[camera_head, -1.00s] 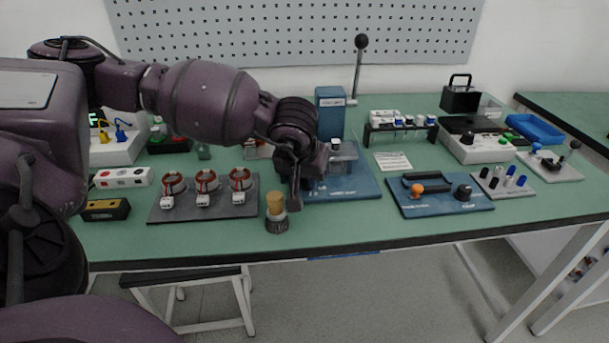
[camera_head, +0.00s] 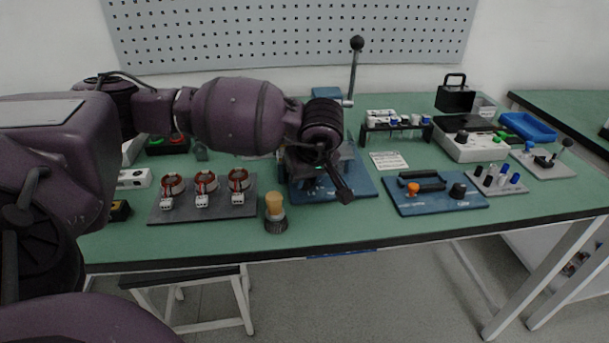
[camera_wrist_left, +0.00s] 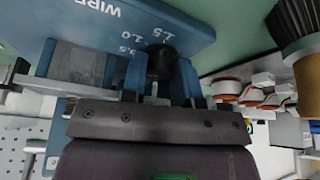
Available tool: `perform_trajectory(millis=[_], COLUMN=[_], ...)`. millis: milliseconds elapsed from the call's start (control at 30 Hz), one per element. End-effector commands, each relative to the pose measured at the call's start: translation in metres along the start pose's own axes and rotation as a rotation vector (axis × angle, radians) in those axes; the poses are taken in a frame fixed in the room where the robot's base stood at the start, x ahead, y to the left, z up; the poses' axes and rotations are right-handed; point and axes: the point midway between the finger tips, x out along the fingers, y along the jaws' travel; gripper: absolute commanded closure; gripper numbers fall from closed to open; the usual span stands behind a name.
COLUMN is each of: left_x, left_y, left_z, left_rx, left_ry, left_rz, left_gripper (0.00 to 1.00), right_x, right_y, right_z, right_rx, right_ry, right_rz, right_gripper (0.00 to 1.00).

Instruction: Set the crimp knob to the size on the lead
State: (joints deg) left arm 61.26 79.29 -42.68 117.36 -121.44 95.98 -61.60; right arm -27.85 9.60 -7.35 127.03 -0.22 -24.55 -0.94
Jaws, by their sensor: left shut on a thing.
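The blue crimp press base (camera_head: 365,185) stands mid-table, with its lever ending in a black ball (camera_head: 357,43). My left gripper (camera_head: 343,194) is over this base and hides the crimp knob in the head view. In the left wrist view the black crimp knob (camera_wrist_left: 160,62) sits between the fingers of my left gripper (camera_wrist_left: 160,80), which is shut on it. White numbers and the word WIRE (camera_wrist_left: 100,6) are printed on the blue plate beside the knob. Its setting cannot be told. No size marking on a lead is readable. My right gripper is out of view.
Several copper-wound stators (camera_head: 206,185) lie on a dark mat to the left. A blue fixture with an orange knob (camera_head: 413,188) lies to the right. A white card (camera_head: 388,161) lies behind it.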

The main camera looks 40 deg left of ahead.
Motion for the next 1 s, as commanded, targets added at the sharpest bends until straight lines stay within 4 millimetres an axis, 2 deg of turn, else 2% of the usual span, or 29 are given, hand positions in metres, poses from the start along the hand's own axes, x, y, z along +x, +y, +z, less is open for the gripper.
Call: perform_trajectory(millis=[567,600,667,1000], left_x=[0.0003,0.0003,0.0003,-0.0035], left_y=[0.0003,0.0002,0.0002,0.0006], left_z=[0.0004,0.0003,0.0003,-0.0002], left_rx=[-0.036,-0.036,-0.035,-0.035], left_ry=[-0.001,-0.001,-0.001,0.0], left_rz=[-0.015,-0.015,-0.015,-0.013], left_gripper=[0.96,0.7,0.61,0.61], right_x=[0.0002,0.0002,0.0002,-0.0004], right_y=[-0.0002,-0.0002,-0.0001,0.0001], right_z=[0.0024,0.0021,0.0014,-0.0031], right_rx=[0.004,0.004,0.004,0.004], right_ry=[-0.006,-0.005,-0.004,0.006], right_rz=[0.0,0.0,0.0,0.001], right_gripper=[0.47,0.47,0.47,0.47])
